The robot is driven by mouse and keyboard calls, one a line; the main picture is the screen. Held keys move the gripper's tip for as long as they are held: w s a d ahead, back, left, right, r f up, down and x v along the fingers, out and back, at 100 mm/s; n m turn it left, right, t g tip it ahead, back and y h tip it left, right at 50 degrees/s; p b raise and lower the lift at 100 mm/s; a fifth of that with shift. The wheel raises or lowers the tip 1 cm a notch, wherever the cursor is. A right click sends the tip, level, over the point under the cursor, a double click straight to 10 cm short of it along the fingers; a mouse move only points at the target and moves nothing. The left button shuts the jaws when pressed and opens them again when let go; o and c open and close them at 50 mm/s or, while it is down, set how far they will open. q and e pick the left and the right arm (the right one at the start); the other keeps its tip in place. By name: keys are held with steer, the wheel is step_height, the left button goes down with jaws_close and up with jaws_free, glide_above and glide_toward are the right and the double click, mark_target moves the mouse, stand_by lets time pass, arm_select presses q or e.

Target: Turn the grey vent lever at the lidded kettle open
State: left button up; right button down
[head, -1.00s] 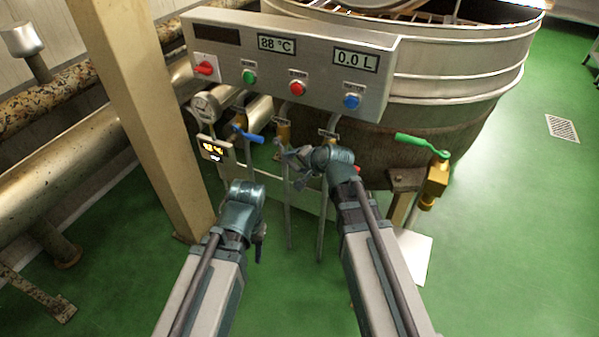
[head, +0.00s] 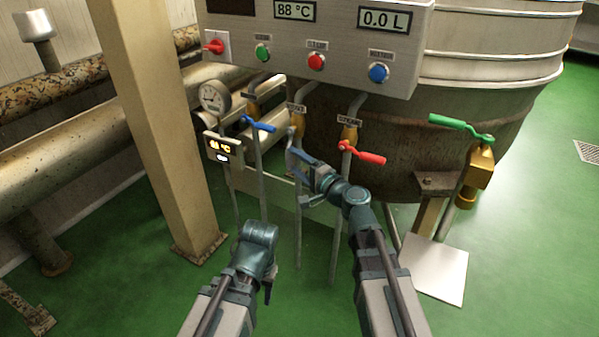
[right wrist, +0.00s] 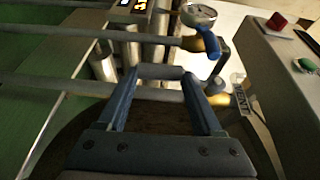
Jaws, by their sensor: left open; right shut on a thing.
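The kettle (head: 490,85) is a large metal vessel at the upper right of the head view; its top is out of frame. The grey vent lever (head: 291,137) is on the middle pipe, between a blue lever and a red lever, and is mostly hidden by my right gripper. My right gripper (head: 299,160) is shut on the lever. In the right wrist view a grey bar (right wrist: 162,72) lies between its fingertips, near the VENT label (right wrist: 242,100). My left gripper (head: 268,288) is open, empty and low in front of the pipes, apart from the valves.
The blue lever (head: 260,125) is left of the vent lever, the red lever (head: 365,154) right of it. A green lever (head: 461,127) is farther right. The control panel (head: 340,40) overhangs the valves. A beige post (head: 160,120) stands left. Green floor is free at right.

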arm_select(q)
steer(key=shift+f+b, duration=0.35)
steer(key=shift+f, duration=0.25)
arm_select(e)
steer(key=shift+a+f+y, duration=0.15)
steer(key=shift+a+y, duration=0.05)
steer(key=shift+y, duration=0.1)
steer(key=shift+c, duration=0.2)
jaws_free()
steer(key=shift+w, duration=0.1)
